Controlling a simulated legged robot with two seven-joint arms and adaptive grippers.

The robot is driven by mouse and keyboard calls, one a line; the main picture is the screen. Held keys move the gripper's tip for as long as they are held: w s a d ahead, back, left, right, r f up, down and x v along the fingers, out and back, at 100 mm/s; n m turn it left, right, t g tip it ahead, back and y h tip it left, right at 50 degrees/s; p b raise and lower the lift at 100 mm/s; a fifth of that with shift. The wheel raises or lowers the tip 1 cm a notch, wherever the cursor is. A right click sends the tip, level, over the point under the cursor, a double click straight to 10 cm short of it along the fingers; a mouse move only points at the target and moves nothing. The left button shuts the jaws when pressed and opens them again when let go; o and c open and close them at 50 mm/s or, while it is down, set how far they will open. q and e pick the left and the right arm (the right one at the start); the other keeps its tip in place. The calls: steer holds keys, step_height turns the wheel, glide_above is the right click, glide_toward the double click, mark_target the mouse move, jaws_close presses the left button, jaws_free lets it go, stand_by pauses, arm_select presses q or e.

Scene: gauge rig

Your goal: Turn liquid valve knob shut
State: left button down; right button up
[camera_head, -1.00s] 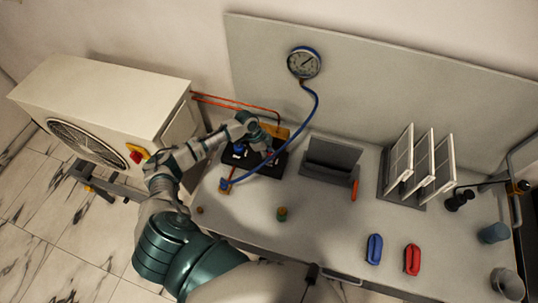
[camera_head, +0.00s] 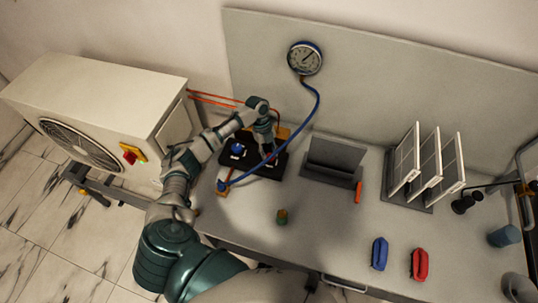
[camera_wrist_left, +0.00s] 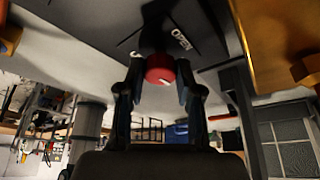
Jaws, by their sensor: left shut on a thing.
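A dark valve block (camera_head: 228,163) sits on the bench at the back left, with a blue knob (camera_head: 237,148) on its left part. My left gripper (camera_head: 268,151) points down over the right part of the block. In the left wrist view, my left gripper (camera_wrist_left: 158,80) is shut on a round red knob (camera_wrist_left: 160,69) with a white mark. The word OPEN is printed on the dark panel (camera_wrist_left: 187,22) beside it. The red knob is hidden by the gripper in the head view. My right gripper is not in view.
A blue hose runs from the block to a round gauge (camera_head: 305,58) on the back panel. A grey stand (camera_head: 332,165), a rack of white panels (camera_head: 425,165), and blue (camera_head: 379,253) and red (camera_head: 419,264) items are to the right. The middle of the bench is mostly clear.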

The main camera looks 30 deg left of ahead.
arm_select(q)
steer(key=shift+w+r+m, duration=0.15)
steer(key=shift+m, duration=0.45)
steer(key=c, duration=0.8)
jaws_free()
steer(key=shift+o, duration=0.2)
steer(key=v, duration=1.1)
steer(key=shift+w+r, duration=0.3)
steer(key=shift+a, duration=0.1)
